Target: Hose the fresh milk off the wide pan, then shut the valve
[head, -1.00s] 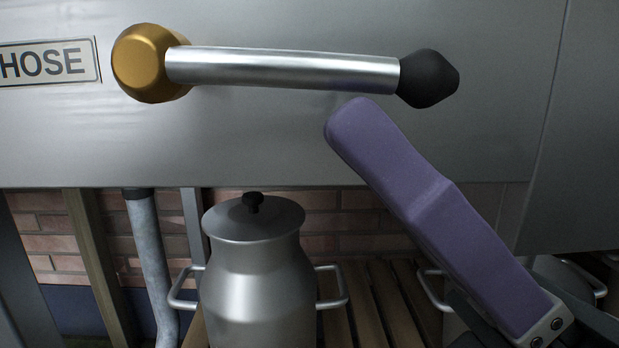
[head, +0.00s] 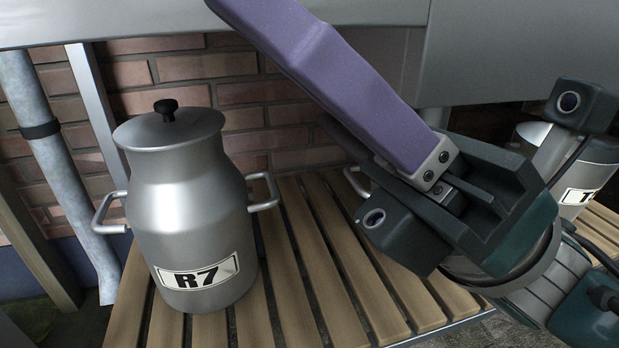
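My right gripper (head: 330,72) reaches up and left from the right side of the head view. One long purple finger shows, with its tip cut off by the top edge. The other finger is mostly hidden behind it, so the opening between them cannot be judged. I see nothing held along the visible part. The valve lever, the HOSE sign, the wide pan and any milk are out of view. My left gripper is not in view.
A lidded metal churn (head: 190,235) labelled R7 stands on a slatted wooden shelf (head: 305,290). Another labelled churn (head: 590,175) stands at the right, partly behind my arm. A grey pipe (head: 55,165) runs down at the left. Brick wall is behind; a metal panel (head: 500,55) overhangs above.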

